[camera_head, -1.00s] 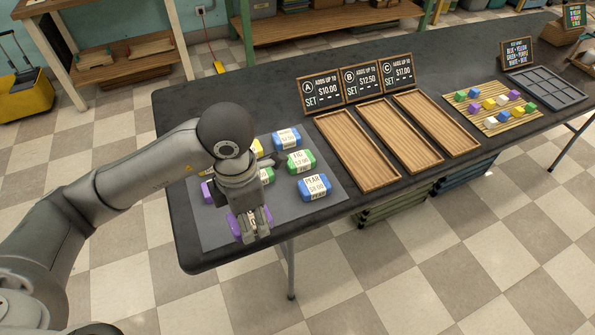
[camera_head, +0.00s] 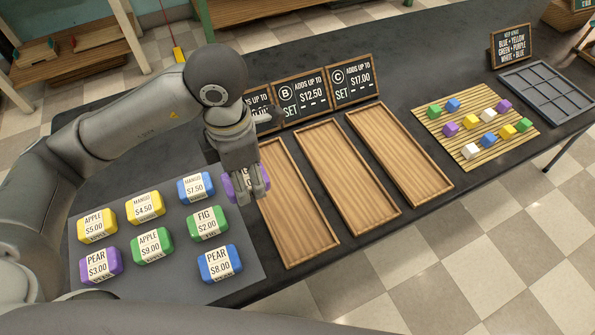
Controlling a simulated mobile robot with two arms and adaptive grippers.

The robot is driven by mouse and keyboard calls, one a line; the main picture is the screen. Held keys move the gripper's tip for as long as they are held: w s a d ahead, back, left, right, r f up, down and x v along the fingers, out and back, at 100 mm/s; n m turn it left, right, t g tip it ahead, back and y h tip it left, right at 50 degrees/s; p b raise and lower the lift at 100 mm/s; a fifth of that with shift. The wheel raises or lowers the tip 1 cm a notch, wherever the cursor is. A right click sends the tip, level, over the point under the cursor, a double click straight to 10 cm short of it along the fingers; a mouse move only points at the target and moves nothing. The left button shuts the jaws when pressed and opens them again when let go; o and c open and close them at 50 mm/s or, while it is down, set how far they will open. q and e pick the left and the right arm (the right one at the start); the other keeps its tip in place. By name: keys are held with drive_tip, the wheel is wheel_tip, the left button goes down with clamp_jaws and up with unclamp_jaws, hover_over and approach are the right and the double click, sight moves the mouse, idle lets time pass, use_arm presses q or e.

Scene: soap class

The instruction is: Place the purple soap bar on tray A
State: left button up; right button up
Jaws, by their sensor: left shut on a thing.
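My left gripper (camera_head: 250,182) is shut on a purple soap bar (camera_head: 229,186) with a white label. It holds the bar at the left edge of the leftmost wooden tray, tray A (camera_head: 297,216). The gripper hides the upper left part of this tray, and I cannot tell the bar's height above it. Sign A (camera_head: 258,98) behind the tray is partly covered by my arm. Another purple soap bar, marked PEAR $3.00 (camera_head: 98,264), lies at the lower left of the grey mat (camera_head: 170,284). My right gripper is not in view.
Trays B (camera_head: 348,188) and C (camera_head: 399,160) stand empty to the right. Yellow, blue and green soap bars lie on the mat. A bamboo mat with coloured cubes (camera_head: 490,150) and a grey divided tray (camera_head: 548,95) are farther right.

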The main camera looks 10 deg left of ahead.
use_arm(q)
drive_tip(key=shift+w+f, duration=0.1)
drive_tip(key=shift+w, duration=0.3)
drive_tip(key=w+f+p, duration=0.1)
drive_tip(key=w+f, duration=0.2)
drive_tip(key=w, duration=0.5)
hover_over(268, 165)
drive_tip(key=s, duration=0.1)
wheel_tip(268, 165, down, 5)
drive_tip(key=shift+f+p, duration=0.15)
drive_tip(key=shift+p, duration=0.2)
drive_tip(key=shift+w+f, duration=0.45)
drive_tip(key=shift+f, duration=0.1)
wheel_tip(268, 165, down, 3)
drive_tip(key=shift+w+f+p, duration=0.1)
drive_tip(key=shift+p, duration=0.35)
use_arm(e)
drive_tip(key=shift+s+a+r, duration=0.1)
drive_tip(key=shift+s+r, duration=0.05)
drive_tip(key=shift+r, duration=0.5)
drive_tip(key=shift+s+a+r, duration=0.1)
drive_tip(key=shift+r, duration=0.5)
